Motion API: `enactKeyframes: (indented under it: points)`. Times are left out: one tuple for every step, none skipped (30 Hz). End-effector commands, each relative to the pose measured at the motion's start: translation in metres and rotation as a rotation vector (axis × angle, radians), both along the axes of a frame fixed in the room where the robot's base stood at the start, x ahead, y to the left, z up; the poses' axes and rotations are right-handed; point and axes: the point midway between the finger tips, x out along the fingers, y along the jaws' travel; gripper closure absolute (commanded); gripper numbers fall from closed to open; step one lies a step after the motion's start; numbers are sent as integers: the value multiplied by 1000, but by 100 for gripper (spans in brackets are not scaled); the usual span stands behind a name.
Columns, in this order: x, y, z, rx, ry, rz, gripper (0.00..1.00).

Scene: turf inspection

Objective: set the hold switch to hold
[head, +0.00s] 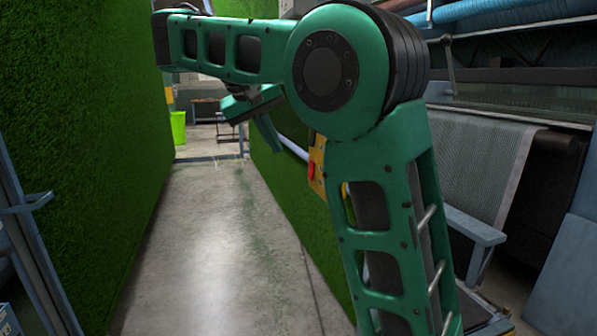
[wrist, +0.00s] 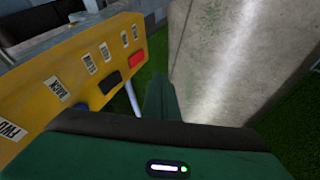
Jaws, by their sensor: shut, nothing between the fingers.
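A yellow control panel (wrist: 75,75) fills the upper left of the wrist view. It carries a red button (wrist: 136,60), a black switch (wrist: 110,82) beside it and several white labels. In the head view the panel (head: 318,158) is partly hidden behind my arm. My gripper (wrist: 159,82) is shut and empty, pointing past the panel's right side, apart from it. It also shows in the head view (head: 268,136).
Green turf walls (head: 85,130) stand on both sides of a concrete aisle (head: 215,240), which is clear. A lime bin (head: 178,128) stands at the far end. Machinery (head: 480,150) is on the right.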

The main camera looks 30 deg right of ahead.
Motion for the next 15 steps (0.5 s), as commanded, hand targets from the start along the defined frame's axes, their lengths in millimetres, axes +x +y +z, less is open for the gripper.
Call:
enactKeyframes:
  points:
    - [0,-1,0,0,1,-2,100]
    - [0,-1,0,0,1,-2,100]
    - [0,-1,0,0,1,-2,100]
    - [0,-2,0,0,1,-2,100]
    - [0,-2,0,0,1,-2,100]
    - [0,-2,0,0,1,-2,100]
    - [0,-2,0,0,1,-2,100]
    - [0,-2,-1,0,1,-2,100]
    - [0,-2,-1,0,1,-2,100]
    - [0,-3,-1,0,1,-2,100]
    - [0,-3,-2,0,1,-2,100]
    - [0,-4,-3,0,1,-2,100]
    - [1,-5,-4,0,1,-3,100]
    - [1,-6,-5,0,2,-4,100]
    - [1,-7,-7,-1,3,-2,100]
